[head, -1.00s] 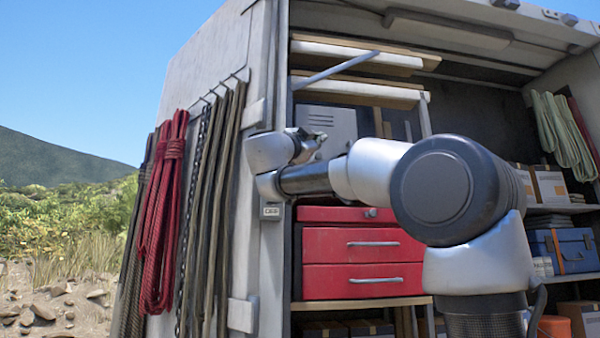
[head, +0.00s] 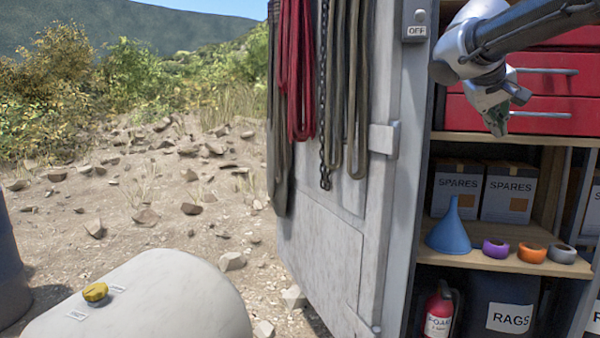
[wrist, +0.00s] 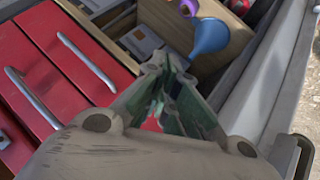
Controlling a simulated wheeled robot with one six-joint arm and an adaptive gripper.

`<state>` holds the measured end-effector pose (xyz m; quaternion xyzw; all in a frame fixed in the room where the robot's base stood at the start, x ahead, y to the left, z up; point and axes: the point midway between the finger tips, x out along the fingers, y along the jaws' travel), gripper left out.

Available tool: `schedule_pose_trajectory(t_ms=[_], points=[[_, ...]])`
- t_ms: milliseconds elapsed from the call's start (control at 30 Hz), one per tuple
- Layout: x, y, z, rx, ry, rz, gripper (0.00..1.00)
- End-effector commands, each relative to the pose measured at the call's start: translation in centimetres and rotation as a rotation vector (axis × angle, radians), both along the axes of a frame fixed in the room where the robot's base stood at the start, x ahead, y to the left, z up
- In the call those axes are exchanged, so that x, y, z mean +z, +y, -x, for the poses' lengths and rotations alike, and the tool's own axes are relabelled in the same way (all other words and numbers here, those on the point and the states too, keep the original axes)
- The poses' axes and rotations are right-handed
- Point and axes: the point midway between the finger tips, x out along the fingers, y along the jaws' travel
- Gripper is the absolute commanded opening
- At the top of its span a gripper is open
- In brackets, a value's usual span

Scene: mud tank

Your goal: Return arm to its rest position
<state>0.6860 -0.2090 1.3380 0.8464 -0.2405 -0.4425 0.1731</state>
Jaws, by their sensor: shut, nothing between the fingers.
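My gripper (head: 496,122) hangs from my arm at the upper right of the head view, pointing down in front of the red drawers. Its fingers are shut with nothing between them. In the wrist view my gripper (wrist: 165,95) shows at the centre, with the red drawers (wrist: 50,60) to its left and the blue funnel (wrist: 208,35) beyond its tips. The red drawers (head: 572,105) have metal handles and are closed. Most of my arm lies outside the head view.
A shelf (head: 490,258) holds a blue funnel (head: 453,228), tape rolls (head: 532,252) and SPARES boxes (head: 508,193). Below are a fire extinguisher (head: 439,310) and a RAGS bin (head: 500,310). Ropes hang on the open door (head: 320,250). A pale tank (head: 150,300) with a yellow cap (head: 95,292) stands front left.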

Motion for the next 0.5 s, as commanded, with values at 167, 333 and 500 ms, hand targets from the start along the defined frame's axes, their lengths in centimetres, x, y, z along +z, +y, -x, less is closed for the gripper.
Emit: schedule_pose_trajectory(t_ms=[167,333,500], points=[[-11.9,2.4,9.3,0.202,0.265,-0.217,0.00],[-20.2,5.9,18.0,0.270,0.321,-0.471,0.00],[-22.6,6.6,22.4,0.216,0.264,-0.574,0.00]])
